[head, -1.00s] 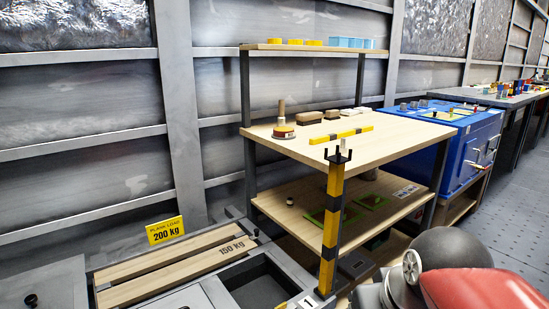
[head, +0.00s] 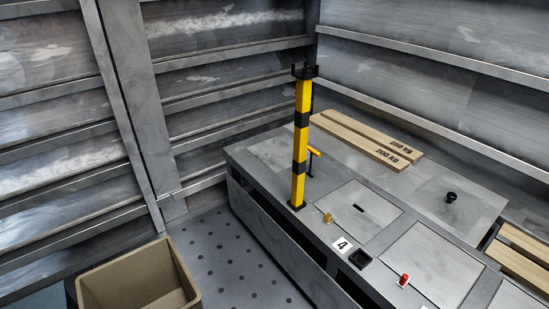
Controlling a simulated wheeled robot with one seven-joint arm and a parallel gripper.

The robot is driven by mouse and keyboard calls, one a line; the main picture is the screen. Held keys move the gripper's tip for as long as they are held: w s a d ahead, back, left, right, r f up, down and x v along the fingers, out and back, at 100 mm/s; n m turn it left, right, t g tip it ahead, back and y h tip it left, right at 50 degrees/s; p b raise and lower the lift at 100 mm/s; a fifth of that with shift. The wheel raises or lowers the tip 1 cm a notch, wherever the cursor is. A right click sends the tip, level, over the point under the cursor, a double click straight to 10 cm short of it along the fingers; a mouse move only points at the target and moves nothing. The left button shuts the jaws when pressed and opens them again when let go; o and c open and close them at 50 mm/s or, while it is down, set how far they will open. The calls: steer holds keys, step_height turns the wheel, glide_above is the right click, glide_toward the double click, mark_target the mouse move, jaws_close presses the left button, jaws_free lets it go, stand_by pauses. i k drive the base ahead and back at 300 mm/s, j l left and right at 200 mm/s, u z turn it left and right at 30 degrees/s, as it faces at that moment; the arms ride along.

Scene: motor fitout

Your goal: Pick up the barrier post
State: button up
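A barrier post (head: 302,143), square and banded yellow and black, stands upright on the grey bench (head: 262,188) near its left front edge. It has a dark forked top and a small dark foot. My gripper is not in view, and nothing is seen touching the post.
A yellow-handled dark lever (head: 312,160) stands close behind the post. A yellow knob (head: 328,217), a red knob (head: 404,280) and a black knob (head: 451,197) rise from the bench lids. Planks (head: 366,138) lie behind. A brown open bin (head: 137,278) stands on the floor at left.

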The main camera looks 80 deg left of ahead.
mark_target(304, 78)
steer(key=u, duration=2.7)
